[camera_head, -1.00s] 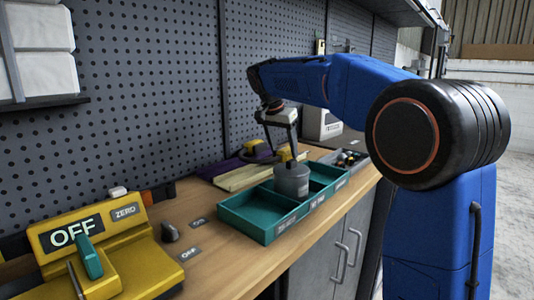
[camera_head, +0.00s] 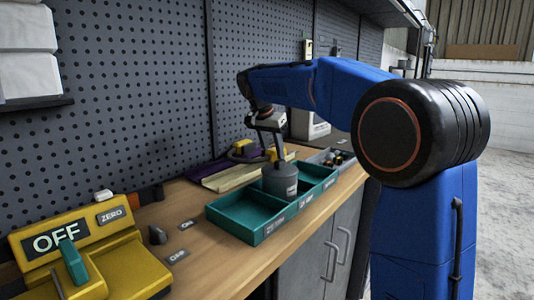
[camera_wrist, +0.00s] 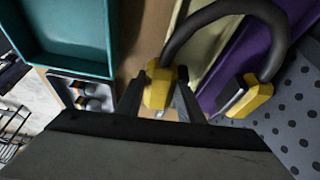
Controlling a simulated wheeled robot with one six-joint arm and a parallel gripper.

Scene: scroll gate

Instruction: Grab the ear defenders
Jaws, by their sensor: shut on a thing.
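The ear defenders have yellow cups and a dark curved headband, seen in the wrist view (camera_wrist: 262,92). They lie on the bench behind the teal tray in the head view, where one yellow cup (camera_head: 243,147) shows at the left. My gripper (camera_wrist: 158,95) has a finger on each side of the other cup and is shut on it. In the head view my gripper (camera_head: 270,148) points down at that cup, partly hidden behind a grey canister (camera_head: 280,180). I cannot tell whether the cups are lifted off the surface.
The divided teal tray (camera_head: 238,228) stands at the front edge, with the canister in it. Purple and cream strips (camera_head: 228,178) lie by the pegboard wall (camera_head: 120,110). A yellow OFF device (camera_head: 110,262) is at left, and a grey bin (camera_head: 333,160) at the far right.

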